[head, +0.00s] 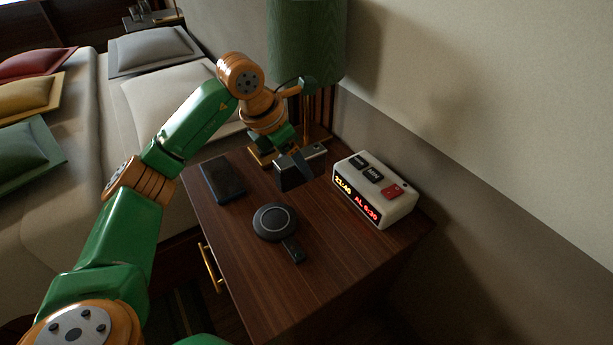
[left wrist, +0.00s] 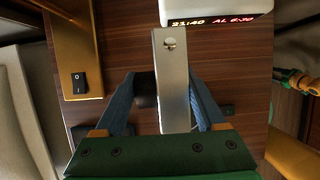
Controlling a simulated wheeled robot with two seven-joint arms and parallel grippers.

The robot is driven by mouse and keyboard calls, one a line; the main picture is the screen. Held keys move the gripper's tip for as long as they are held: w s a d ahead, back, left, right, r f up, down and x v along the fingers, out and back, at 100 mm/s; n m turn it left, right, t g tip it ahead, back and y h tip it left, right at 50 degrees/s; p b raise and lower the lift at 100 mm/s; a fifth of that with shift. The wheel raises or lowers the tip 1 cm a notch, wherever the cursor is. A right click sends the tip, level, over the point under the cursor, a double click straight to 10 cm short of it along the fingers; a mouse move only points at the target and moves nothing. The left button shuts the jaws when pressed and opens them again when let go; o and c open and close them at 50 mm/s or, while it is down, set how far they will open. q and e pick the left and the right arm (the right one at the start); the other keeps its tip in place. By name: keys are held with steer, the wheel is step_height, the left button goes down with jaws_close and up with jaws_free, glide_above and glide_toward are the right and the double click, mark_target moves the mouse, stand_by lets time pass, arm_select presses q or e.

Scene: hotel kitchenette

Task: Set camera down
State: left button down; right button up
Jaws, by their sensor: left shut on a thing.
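My left gripper (head: 291,154) is over the far part of the nightstand, pointing down, and is shut on the camera (head: 300,174), a dark boxy body. In the left wrist view the camera (left wrist: 173,85) shows as a narrow silver top with a round button, between the two blue fingers of my left gripper (left wrist: 168,95). The camera is close above or on the wooden nightstand top (head: 270,285); I cannot tell whether it touches. Its underside is hidden.
A white alarm clock (head: 375,188) stands right of the camera. The brass lamp base (head: 262,155) is behind it, under a green shade (head: 306,40). A dark phone-like slab (head: 223,180) lies left. A round black charger (head: 275,222) and a small black stick (head: 293,250) lie in front.

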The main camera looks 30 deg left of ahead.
arm_select(q)
steer(key=w+f, duration=0.2)
steer(key=f, duration=0.1)
steer(key=shift+w+d, duration=0.15)
steer(key=shift+d, duration=0.25)
steer(key=shift+w+f+b, duration=0.1)
steer(key=shift+f+b, duration=0.55)
steer(key=shift+f, duration=1.1)
jaws_free()
steer(key=shift+r, duration=0.1)
